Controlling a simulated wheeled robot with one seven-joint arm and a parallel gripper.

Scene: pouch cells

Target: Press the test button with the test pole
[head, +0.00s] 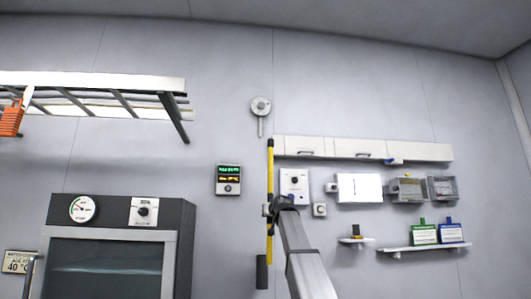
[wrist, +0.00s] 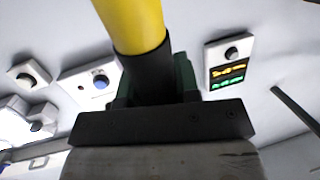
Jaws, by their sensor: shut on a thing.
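The test pole (head: 270,172), yellow with dark bands and a thick black lower end, stands upright in front of the back wall. My gripper (head: 275,208) is shut on it at a dark section below the long yellow part. The wrist view shows the pole's yellow shaft (wrist: 132,22) and black section rising from between my jaws (wrist: 152,88). A round grey wall unit (head: 261,106) with a short stem hangs above the pole. The pole's top end appears just below and right of that stem; contact cannot be told. No button is clearly marked as the test button.
A display panel (head: 228,180) with green and amber text is left of the pole. A white switch box (head: 294,183) is close right. A cabinet (head: 120,250) stands lower left, a ladder-like rack (head: 90,82) above it. Shelves (head: 425,247) and boxes line the right.

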